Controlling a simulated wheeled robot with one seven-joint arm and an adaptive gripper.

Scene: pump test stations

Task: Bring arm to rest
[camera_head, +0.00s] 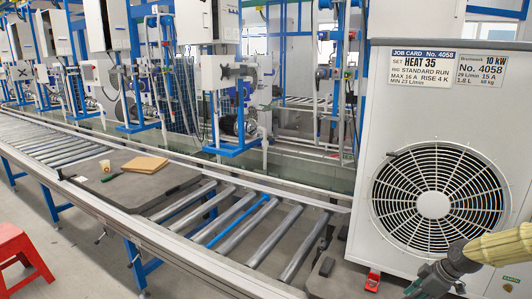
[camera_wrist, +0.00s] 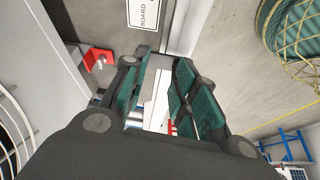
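My gripper (camera_head: 432,281) shows at the lower right in the head view, in front of the white heat pump unit (camera_head: 480,100). The pale yellow ribbed sleeve of my arm runs to the right edge behind it. In the wrist view my gripper (camera_wrist: 160,88) has its two dark fingers with teal pads apart. A gap shows between them, and I see nothing held in it. A white strip and a bit of red show through the gap, beyond the fingers. Most of my arm is outside both views.
A roller conveyor (camera_head: 225,235) crosses the head view; a dark board (camera_head: 125,190) with a brown pad (camera_head: 145,164) lies on it. A red latch (camera_head: 373,281) sits at the unit's foot. A red stool (camera_head: 15,250) stands lower left. A green netted thing (camera_wrist: 290,40) is at upper right.

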